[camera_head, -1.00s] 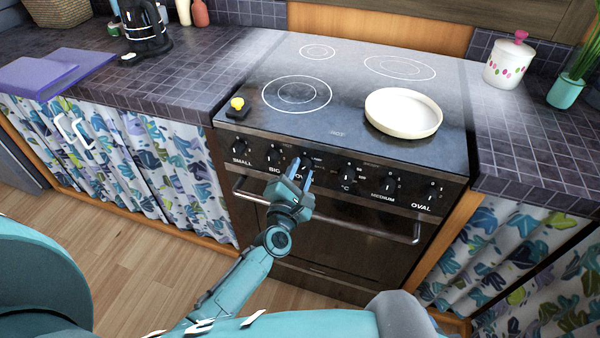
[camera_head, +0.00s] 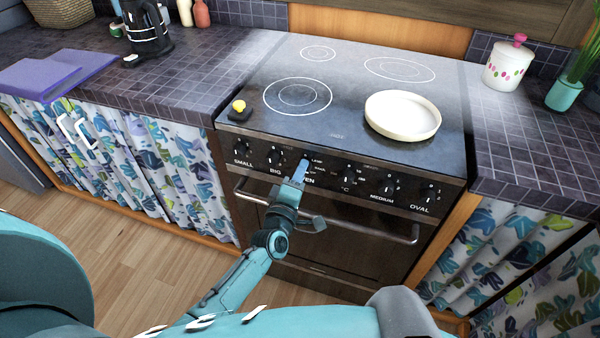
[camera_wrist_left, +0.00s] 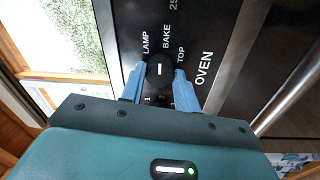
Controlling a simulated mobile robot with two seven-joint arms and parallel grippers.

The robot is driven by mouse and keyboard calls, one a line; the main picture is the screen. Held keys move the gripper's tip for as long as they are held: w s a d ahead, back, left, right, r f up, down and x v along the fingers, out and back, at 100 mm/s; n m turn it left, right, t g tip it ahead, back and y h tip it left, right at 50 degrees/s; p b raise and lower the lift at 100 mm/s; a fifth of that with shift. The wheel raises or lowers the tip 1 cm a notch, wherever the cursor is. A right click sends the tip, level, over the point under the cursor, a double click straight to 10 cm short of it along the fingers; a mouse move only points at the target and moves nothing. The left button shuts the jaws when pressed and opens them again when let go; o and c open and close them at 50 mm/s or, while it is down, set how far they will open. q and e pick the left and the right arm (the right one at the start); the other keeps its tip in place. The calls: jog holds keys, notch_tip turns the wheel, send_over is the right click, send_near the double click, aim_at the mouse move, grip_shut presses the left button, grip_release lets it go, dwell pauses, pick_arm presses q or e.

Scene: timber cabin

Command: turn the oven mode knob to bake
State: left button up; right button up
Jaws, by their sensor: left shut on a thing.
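The oven mode knob (camera_wrist_left: 160,71) is a round black knob on the black control panel. In the left wrist view its short white mark lies roughly in line with the word BAKE, printed above it. LAMP and TOP are printed on either side of BAKE. My left gripper (camera_wrist_left: 157,80) has its two blue fingers on opposite sides of the knob and is shut on it. In the head view the left gripper (camera_head: 301,170) reaches the panel above the OVEN label and mostly hides the knob. My right gripper is not in view.
Other knobs, such as the one marked BIG (camera_head: 274,157), sit along the oven (camera_head: 345,262) front. An oven door handle (camera_head: 375,229) runs below the panel. A white round dish (camera_head: 402,114) and a black block with a yellow top (camera_head: 239,109) are on the hob.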

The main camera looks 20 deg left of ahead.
pick_arm(q)
jog(key=shift+m, duration=1)
jog(key=o, duration=1)
jog(key=shift+c, duration=0.2)
jog(key=s, duration=1.3)
jog(key=shift+a+f, duration=0.25)
jog(key=shift+f, duration=0.1)
